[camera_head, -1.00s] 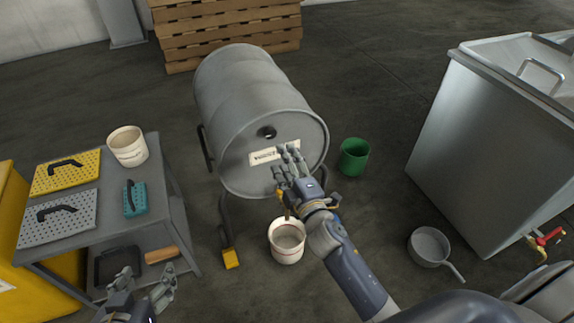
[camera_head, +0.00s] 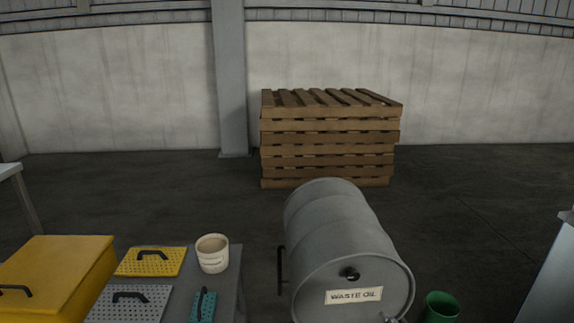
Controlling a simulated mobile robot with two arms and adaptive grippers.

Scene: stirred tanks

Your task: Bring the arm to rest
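My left gripper is out of the picture. A small grey tip (camera_head: 391,319) shows at the bottom edge, in front of the drum's lower right. It may be a fingertip of my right gripper, but too little shows to tell. The grey drum (camera_head: 335,235) lies on its side with a dark bung and a "WASTE OIL" label (camera_head: 353,295) on its end. The rest of both arms is outside this view.
Left of the drum, a grey table (camera_head: 234,270) bears a cream pot (camera_head: 212,253), a yellow perforated plate (camera_head: 152,262), a grey one (camera_head: 130,303) and a teal block (camera_head: 203,306). A green container (camera_head: 440,307) is right.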

